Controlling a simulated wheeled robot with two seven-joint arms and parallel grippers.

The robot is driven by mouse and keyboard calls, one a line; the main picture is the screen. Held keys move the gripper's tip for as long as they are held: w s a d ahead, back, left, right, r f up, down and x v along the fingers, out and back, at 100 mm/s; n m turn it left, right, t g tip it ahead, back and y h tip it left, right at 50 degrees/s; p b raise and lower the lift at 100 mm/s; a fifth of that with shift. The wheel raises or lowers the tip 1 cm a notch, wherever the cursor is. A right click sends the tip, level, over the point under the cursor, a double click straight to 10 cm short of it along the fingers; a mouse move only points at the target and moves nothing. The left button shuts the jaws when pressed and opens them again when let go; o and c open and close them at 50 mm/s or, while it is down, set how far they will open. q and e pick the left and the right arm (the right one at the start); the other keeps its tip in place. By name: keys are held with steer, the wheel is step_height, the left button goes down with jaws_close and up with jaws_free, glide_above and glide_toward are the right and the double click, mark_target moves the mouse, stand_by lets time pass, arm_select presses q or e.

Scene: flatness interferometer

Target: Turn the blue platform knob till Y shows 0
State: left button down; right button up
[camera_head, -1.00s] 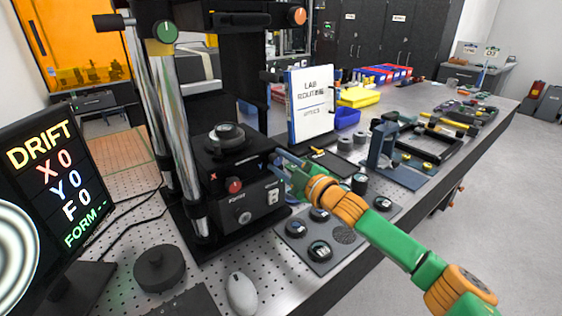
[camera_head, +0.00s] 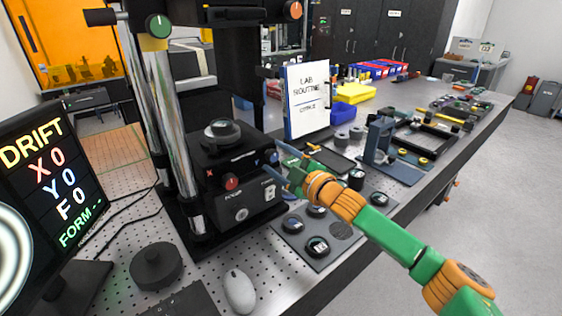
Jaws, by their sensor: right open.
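The screen (camera_head: 49,180) at left reads DRIFT, X 0, Y 0, F 0 and FORM with dashes. The black interferometer platform (camera_head: 236,208) stands in the middle, with a red knob (camera_head: 231,182) on its front. The blue knob (camera_head: 273,157) is at the platform's right side, small and partly hidden by my right gripper. My right gripper (camera_head: 275,165) is open, its two blue-grey fingers pointing left on either side of the blue knob. Whether a finger touches the knob I cannot tell. My left gripper is not in view.
A dark tray (camera_head: 325,262) with several round optics lies in front of my right arm. A white mouse (camera_head: 239,291) and a black disc (camera_head: 156,266) sit on the perforated bench. A LAB ROUTINE binder (camera_head: 308,98) stands behind the gripper, with a blue-grey fixture (camera_head: 378,140) further right.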

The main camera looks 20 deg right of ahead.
steer(key=b+v, duration=0.2)
steer(key=v, duration=0.4)
steer(key=shift+s, duration=0.3)
stand_by(0.5)
steer(key=shift+f, duration=0.1)
stand_by(1.0)
